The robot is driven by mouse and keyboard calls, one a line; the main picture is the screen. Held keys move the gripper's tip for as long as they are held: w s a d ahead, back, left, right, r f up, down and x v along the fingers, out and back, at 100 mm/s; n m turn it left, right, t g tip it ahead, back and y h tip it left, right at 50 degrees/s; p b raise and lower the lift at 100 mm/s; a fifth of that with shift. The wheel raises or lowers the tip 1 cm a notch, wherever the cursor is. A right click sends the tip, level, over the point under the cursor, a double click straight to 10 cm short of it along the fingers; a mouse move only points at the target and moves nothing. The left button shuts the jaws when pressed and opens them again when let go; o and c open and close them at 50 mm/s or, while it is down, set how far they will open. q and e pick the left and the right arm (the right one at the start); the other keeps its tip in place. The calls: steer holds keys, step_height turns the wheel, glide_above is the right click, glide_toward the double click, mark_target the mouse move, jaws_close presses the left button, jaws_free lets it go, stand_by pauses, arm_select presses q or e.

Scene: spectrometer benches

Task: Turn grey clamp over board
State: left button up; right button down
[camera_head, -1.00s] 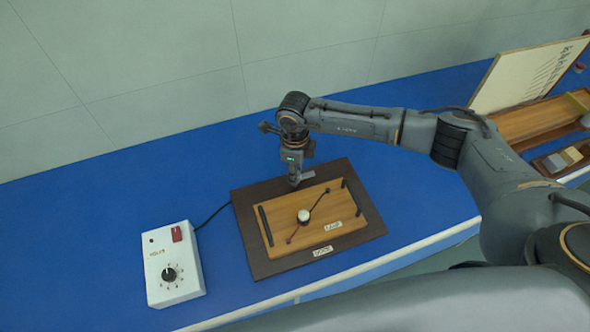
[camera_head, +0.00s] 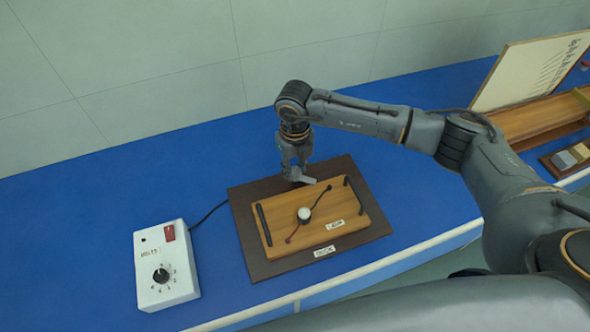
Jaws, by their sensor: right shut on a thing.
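The wooden board (camera_head: 278,236) lies on a dark brown base (camera_head: 375,225), with a white round knob (camera_head: 304,214), two thin rods and a black bar near each end. My right gripper (camera_head: 294,174) points down at the board's far edge. It is shut on a small grey piece, apparently the grey clamp (camera_head: 305,179), which sticks out to the right of the fingers. The fingers hide part of the clamp, and I cannot tell whether it touches the board. My left gripper is not in view.
A white box with a dial and red switch (camera_head: 167,264) stands to the left, its black cable running to the base. At the right are a wooden tray (camera_head: 540,117), a leaning panel (camera_head: 528,72) and a small block holder (camera_head: 552,166).

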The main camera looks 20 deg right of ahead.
mark_target(295, 171)
steer(key=m+b, duration=0.2)
steer(key=m, duration=0.3)
steer(key=shift+f+m, duration=0.1)
steer(key=shift+m, duration=0.2)
steer(key=shift+m+b, duration=0.65)
steer(key=shift+m, duration=1.55)
steer(key=c, duration=1)
jaws_free()
steer(key=shift+r, duration=0.2)
step_height(295, 171, up, 12)
steer(key=shift+f, duration=0.1)
